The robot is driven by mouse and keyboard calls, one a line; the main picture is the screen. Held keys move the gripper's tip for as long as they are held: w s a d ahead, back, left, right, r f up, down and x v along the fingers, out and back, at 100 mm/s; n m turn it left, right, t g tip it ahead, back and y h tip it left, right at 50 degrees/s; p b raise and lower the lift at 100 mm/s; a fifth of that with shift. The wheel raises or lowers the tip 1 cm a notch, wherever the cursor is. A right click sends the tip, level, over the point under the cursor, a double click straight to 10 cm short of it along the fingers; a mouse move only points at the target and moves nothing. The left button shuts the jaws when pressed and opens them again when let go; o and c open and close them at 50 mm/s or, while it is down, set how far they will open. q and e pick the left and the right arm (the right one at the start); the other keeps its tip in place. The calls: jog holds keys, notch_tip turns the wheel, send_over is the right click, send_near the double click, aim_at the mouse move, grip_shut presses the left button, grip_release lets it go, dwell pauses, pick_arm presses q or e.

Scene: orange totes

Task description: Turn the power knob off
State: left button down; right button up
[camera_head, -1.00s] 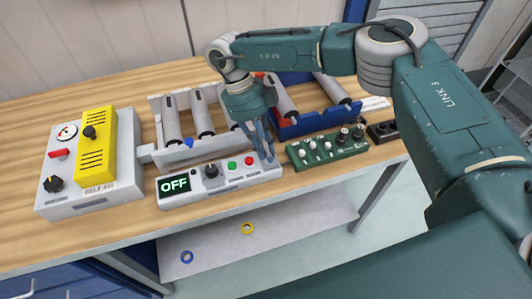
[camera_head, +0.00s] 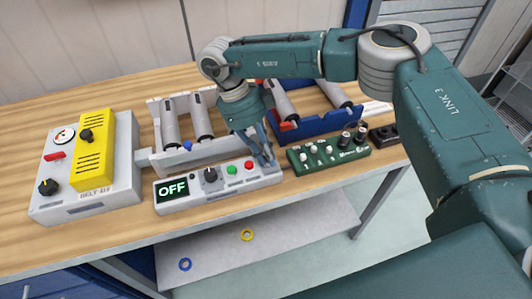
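A grey control box (camera_head: 222,194) lies near the front edge of the bench. Its black display (camera_head: 171,189) reads OFF in white-green letters. A black knob (camera_head: 210,175) stands just right of the display, then a green button (camera_head: 232,170) and a red button (camera_head: 249,165). My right gripper (camera_head: 266,161) points down at the right end of this box, beyond the red button and apart from the knob. Its fingers are small and close together; whether they are open or shut is unclear. My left gripper is out of view.
Left is a grey box (camera_head: 120,195) with a yellow panel (camera_head: 92,158), black knobs and a red switch. Behind stand grey rollers (camera_head: 170,122) in a white frame and a blue tray (camera_head: 300,130). A green panel (camera_head: 328,151) with several knobs is to the right.

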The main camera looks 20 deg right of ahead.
jog(key=o, duration=0.4)
jog(key=shift+o, duration=0.2)
jog(key=shift+r, duration=0.1)
jog(key=v, duration=1.2)
